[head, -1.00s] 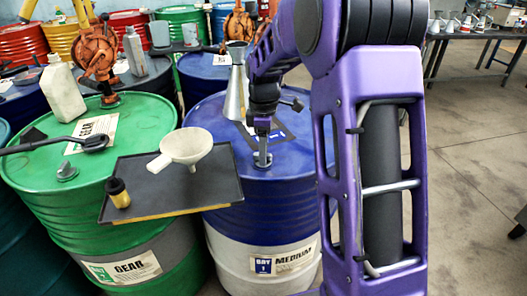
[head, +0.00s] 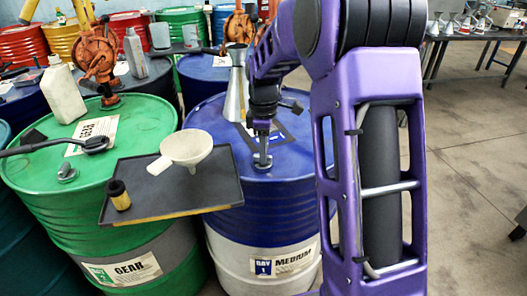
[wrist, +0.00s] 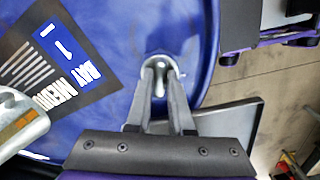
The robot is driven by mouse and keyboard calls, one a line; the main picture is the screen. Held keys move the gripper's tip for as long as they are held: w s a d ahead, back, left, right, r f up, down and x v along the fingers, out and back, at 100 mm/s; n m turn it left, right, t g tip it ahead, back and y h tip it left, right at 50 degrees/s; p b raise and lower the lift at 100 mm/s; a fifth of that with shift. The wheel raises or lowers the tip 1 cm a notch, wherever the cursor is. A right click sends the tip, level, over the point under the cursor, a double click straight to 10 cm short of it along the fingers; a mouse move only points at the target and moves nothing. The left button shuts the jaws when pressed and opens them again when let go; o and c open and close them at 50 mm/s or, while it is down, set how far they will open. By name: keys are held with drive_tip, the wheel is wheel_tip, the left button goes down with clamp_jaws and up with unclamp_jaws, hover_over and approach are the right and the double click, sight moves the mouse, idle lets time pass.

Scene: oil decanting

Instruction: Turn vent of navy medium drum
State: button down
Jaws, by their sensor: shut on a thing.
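The navy medium drum (head: 222,222) stands in the middle of the head view, with a white lower half and a label reading MEDIUM. Its blue top fills much of the wrist view (wrist: 120,35). The vent (head: 263,161) is a small grey fitting near the front of the drum top; in the wrist view the vent (wrist: 160,84) shows between my fingertips. My gripper (wrist: 160,75) points down from above and is shut on the vent. The fingers partly hide it.
A dark tray (head: 215,195) with a cream funnel (head: 187,149) and a small dark-capped bottle (head: 119,195) overlaps the drum's left edge. A metal jug (head: 236,85) stands behind my gripper. The green gear drum (head: 150,120) is at left.

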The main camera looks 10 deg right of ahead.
drive_tip(key=m+p, duration=0.2)
drive_tip(key=m, duration=0.2)
drive_tip(key=shift+r, duration=0.15)
drive_tip(key=m+p, duration=0.1)
drive_tip(key=m, duration=0.4)
drive_tip(key=shift+s+a, duration=0.1)
drive_tip(key=m+p, duration=0.1)
drive_tip(key=m, duration=0.3)
drive_tip(key=shift+p, duration=0.4)
drive_tip(key=shift+a+m+p, duration=0.1)
drive_tip(key=shift+m+p, duration=0.35)
drive_tip(key=shift+m, duration=1.65)
drive_tip(key=c, duration=0.8)
unclamp_jaws()
